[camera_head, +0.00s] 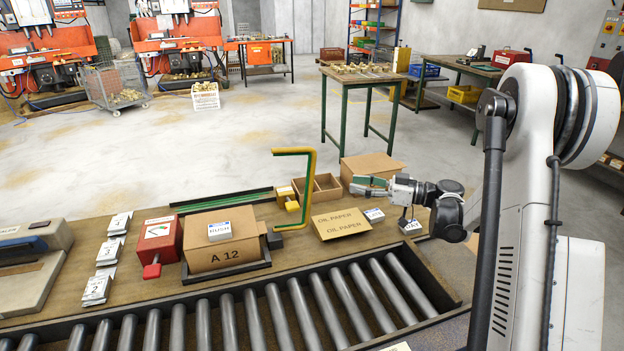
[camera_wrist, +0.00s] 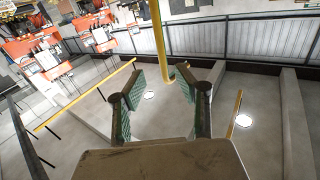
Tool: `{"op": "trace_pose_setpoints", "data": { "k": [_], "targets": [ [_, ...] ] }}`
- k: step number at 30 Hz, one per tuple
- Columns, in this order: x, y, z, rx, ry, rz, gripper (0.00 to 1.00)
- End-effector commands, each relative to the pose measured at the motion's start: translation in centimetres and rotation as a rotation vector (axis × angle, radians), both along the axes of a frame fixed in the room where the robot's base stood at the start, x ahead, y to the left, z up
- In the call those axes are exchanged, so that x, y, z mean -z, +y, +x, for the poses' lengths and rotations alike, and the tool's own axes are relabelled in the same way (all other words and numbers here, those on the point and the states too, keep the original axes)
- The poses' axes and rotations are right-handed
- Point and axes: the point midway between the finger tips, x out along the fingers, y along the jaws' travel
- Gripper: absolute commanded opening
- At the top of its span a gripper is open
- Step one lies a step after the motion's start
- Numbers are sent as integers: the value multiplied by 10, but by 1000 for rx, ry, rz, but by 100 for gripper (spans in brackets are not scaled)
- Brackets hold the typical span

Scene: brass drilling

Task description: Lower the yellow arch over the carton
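The yellow arch (camera_head: 308,190) stands upright just right of the carton, its top bar pointing left and its lower end bent left. The brown carton (camera_head: 222,257), marked A 12, sits in a dark tray (camera_head: 262,267) with a RUSH card (camera_head: 220,231) on top. My gripper (camera_head: 362,187) is to the right of the arch, apart from it and above the bench. In the wrist view its green-padded fingers (camera_wrist: 163,84) are spread and empty. A yellow bar (camera_wrist: 159,35), probably the arch, shows beyond them. Whether the arch swings on a hinge cannot be told.
A roller conveyor (camera_head: 250,322) runs along the front. A red box (camera_head: 158,240) stands left of the carton. An OIL PAPER pack (camera_head: 341,223), an open wooden box (camera_head: 318,188) and another carton (camera_head: 371,167) crowd the area around my gripper.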

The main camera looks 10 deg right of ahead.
Motion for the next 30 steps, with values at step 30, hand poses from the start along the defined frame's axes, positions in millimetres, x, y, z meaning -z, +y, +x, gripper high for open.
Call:
{"op": "trace_pose_setpoints", "data": {
  "k": [30],
  "targets": [
    [-1, 118, 67, -1, 1, 0, 32]
  ]
}}
